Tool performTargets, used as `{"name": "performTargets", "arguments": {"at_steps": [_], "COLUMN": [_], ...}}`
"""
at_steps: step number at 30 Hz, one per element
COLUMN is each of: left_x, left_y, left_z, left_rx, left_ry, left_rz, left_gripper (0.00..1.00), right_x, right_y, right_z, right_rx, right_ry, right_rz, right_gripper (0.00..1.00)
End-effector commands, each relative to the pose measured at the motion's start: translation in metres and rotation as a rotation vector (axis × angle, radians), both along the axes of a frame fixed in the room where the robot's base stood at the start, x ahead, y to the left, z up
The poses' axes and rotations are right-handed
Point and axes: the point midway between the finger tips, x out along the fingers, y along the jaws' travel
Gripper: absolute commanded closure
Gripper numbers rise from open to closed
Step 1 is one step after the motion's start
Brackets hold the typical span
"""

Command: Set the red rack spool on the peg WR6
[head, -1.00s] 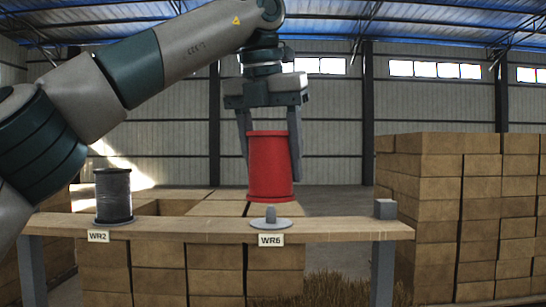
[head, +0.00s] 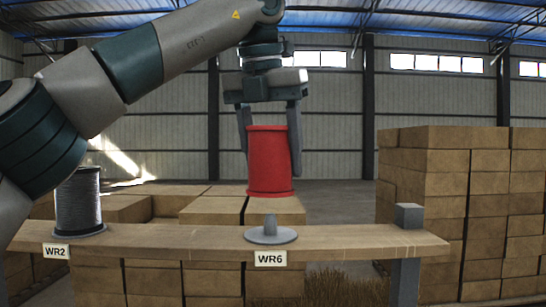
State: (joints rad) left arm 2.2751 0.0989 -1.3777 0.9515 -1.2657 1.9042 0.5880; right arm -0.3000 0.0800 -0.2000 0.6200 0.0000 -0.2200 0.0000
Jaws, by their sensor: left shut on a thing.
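The red rack spool (head: 269,162) is upright in my left gripper (head: 270,150), whose two fingers are shut on its sides. The spool hangs above the peg WR6 (head: 270,228), a short grey stub on a round base on the wooden shelf. A small gap shows between the spool's lower flange and the peg's top. The label WR6 (head: 271,259) is on the shelf's front edge below the peg. My right gripper is not in view.
A dark grey spool (head: 79,203) stands on the shelf (head: 190,240) at the left, over the label WR2 (head: 56,251). A grey block (head: 408,215) is at the shelf's right end. Stacked boxes (head: 440,180) stand behind at the right. The shelf between is clear.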

Motion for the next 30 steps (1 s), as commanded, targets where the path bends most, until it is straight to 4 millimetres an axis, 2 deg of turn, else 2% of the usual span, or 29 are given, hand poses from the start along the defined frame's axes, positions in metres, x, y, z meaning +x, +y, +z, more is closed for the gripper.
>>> {"name": "performTargets", "arguments": {"at_steps": [11,30], "left_x": [0.0,0.0], "left_y": [0.0,0.0], "left_z": [-0.005,-0.051], "left_rx": [0.001,0.0], "left_ry": [0.0,-0.001], "left_rz": [-0.001,0.0], "left_gripper": [0.75,0.75], "right_x": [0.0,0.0], "right_y": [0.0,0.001], "right_z": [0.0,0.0], "right_rx": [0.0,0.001], "right_ry": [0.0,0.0], "right_rz": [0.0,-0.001], "right_gripper": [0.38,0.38]}}
